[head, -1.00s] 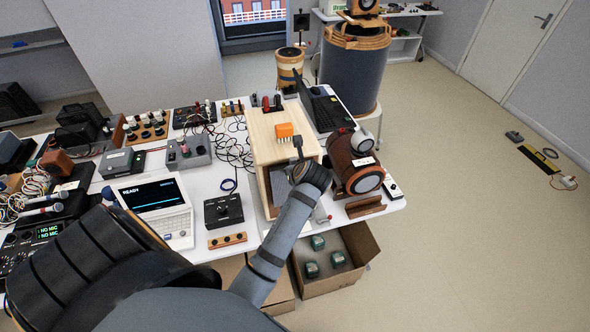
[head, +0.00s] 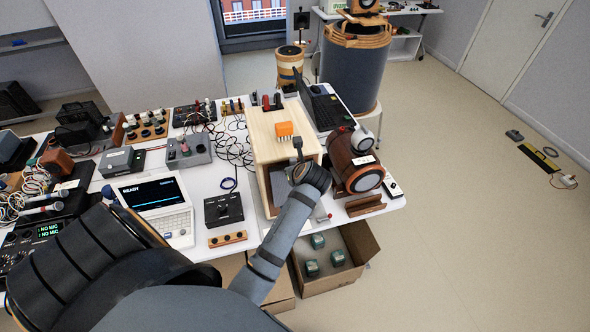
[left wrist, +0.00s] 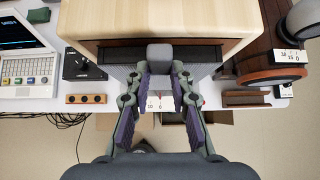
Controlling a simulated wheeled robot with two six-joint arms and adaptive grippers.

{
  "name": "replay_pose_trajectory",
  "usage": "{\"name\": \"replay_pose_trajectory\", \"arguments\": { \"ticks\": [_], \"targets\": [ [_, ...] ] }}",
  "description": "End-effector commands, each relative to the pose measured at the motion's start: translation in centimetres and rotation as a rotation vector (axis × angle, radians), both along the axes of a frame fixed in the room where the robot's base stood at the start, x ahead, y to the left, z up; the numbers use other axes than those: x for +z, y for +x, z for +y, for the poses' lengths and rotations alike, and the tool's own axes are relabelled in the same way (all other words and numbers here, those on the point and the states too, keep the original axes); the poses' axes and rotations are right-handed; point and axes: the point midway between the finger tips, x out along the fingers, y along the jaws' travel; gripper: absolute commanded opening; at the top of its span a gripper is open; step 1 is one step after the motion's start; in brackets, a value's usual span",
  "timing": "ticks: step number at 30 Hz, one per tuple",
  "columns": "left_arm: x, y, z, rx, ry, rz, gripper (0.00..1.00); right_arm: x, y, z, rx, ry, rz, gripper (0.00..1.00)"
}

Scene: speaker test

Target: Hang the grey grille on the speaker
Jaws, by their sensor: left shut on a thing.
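The speaker is a light wooden cabinet (head: 283,125) with its front facing me; its top also shows in the left wrist view (left wrist: 165,20). The grey grille (head: 280,187) is upright at the cabinet's front, largely hidden by my wrist. In the left wrist view its mesh (left wrist: 208,73) spreads on both sides of my fingers, close under the cabinet's front edge. My left gripper (left wrist: 160,78) is shut on the grille near its middle. I cannot tell whether the grille touches the cabinet. My right gripper is in neither view.
An orange block (head: 284,129) lies on the cabinet. A brown round-fronted speaker (head: 352,165) stands close on the right. A black control box (head: 223,210) and a white terminal (head: 160,205) stand left. An open carton (head: 368,245) is below the table edge.

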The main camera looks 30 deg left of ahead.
Motion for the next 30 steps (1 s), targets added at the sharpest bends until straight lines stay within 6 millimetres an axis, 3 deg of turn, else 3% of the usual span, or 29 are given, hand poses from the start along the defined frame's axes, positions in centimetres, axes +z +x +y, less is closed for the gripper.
{"name": "replay_pose_trajectory", "arguments": {
  "ticks": [13,14,19,30],
  "targets": [
    [-0.46,0.0,0.01,-0.001,0.0,0.001,0.0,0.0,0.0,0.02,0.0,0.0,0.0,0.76],
    [-0.47,0.0,0.0,-0.001,0.0,0.001,0.24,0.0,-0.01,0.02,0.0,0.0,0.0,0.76],
    [-0.48,-0.01,-0.01,-0.001,0.0,0.001,0.47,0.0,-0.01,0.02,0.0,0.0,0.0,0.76],
    [0.18,0.04,-0.01,0.001,-0.001,-0.002,0.48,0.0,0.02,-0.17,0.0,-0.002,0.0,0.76]
  ]
}}
